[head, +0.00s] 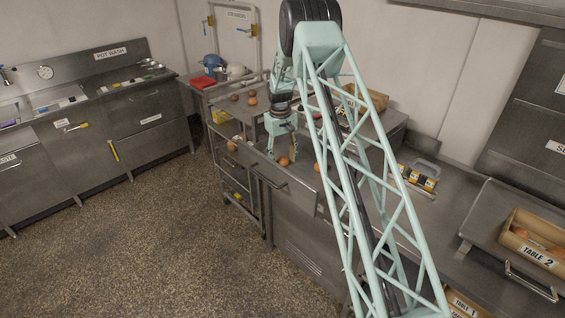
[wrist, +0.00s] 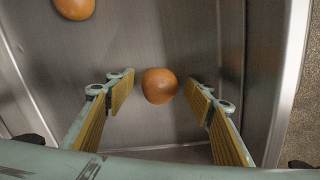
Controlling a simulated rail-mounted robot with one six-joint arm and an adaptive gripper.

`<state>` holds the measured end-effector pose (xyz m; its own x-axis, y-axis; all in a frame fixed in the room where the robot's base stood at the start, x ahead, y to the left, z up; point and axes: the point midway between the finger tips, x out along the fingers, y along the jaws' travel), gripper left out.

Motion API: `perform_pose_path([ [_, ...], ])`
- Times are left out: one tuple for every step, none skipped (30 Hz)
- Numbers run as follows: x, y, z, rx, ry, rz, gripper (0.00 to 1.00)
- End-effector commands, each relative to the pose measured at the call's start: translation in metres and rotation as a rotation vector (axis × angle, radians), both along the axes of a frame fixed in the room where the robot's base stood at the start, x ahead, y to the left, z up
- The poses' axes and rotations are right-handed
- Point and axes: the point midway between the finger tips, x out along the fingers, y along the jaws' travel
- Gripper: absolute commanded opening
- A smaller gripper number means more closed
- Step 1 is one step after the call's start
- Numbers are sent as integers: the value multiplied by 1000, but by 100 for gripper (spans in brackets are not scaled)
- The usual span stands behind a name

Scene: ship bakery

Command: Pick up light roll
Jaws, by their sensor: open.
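In the wrist view a golden-brown roll (wrist: 159,86) lies on the steel floor of an open drawer, between the tips of my gripper (wrist: 161,80). The fingers are open with a gap on each side of the roll; I cannot tell how far above it they are. A second, similar roll (wrist: 75,7) lies apart at the upper left, partly cut off. In the head view my gripper (head: 285,146) points down over the drawer (head: 262,166), with a roll (head: 283,161) just below it. Another roll (head: 316,167) shows to the right. I cannot tell which is the light one.
Drawer walls (wrist: 257,85) stand close to the fingers on the right. Several rolls, such as one (head: 252,100), lie on the worktop at the back. A crate marked Table 2 (head: 536,251) holds rolls at the far right. A rack (head: 228,166) stands left of the drawer.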

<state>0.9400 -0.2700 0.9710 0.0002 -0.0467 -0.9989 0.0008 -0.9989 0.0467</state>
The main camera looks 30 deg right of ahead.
Motion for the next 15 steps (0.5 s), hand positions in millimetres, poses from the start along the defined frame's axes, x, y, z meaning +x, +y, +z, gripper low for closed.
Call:
perform_pose_path([
  [0,0,0,0,0,0,49],
  [0,0,0,0,0,0,49],
  [0,0,0,0,0,0,47],
  [0,0,0,0,0,0,44],
  [0,0,0,0,0,0,41],
  [0,0,0,0,0,0,38],
  [0,0,0,0,0,0,35],
  [0,0,0,0,0,0,32],
  [0,0,0,0,0,0,29],
  [0,0,0,0,0,0,26],
  [0,0,0,0,0,0,24],
  [0,0,0,0,0,0,24],
  [0,0,0,0,0,0,24],
  [0,0,0,0,0,0,24],
  [0,0,0,0,0,0,24],
])
